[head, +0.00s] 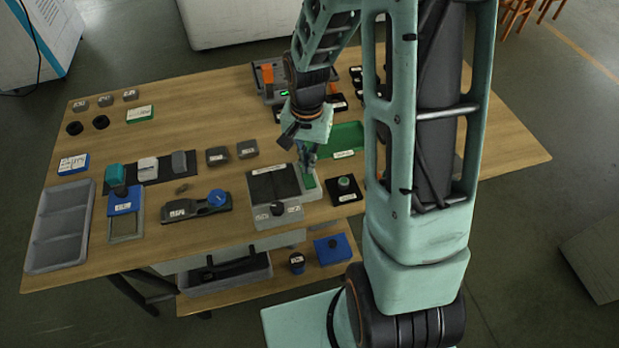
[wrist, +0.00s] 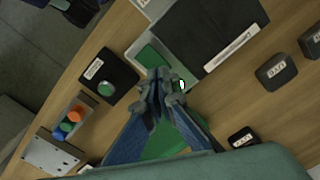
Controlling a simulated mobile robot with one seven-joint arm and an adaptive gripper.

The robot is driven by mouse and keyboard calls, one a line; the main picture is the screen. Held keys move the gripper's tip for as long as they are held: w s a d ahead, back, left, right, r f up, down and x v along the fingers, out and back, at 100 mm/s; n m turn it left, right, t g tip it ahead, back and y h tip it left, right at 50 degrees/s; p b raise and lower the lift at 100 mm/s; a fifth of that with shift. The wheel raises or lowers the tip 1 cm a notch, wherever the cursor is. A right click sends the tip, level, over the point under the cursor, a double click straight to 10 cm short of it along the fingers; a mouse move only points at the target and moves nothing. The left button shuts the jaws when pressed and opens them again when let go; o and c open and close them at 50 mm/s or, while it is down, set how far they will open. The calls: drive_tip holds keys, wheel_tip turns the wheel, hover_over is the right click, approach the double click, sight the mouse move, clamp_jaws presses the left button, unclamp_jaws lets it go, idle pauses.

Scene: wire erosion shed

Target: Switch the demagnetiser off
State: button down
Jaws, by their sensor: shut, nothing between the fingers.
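A light grey unit with a black top plate (head: 273,186) stands near the front middle of the table and looks like the demagnetiser; its label is too small to read. It carries a green rocker-like part (head: 309,182) at its right side, which also shows in the wrist view (wrist: 151,56). My gripper (head: 308,166) is shut and empty, just behind that green part. In the wrist view the closed fingertips (wrist: 160,78) are close to its edge; I cannot tell whether they touch.
A black box with a green button (head: 344,183) stands right of the unit. A green tray (head: 348,136) lies behind. A black device with a blue knob (head: 197,206) and a grey compartment tray (head: 60,226) stand left.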

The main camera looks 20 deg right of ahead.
drive_tip(key=shift+f+b, duration=0.95)
drive_tip(key=shift+f, duration=0.2)
idle(0.4)
drive_tip(key=shift+r+p, duration=2.65)
drive_tip(key=shift+r, duration=0.95)
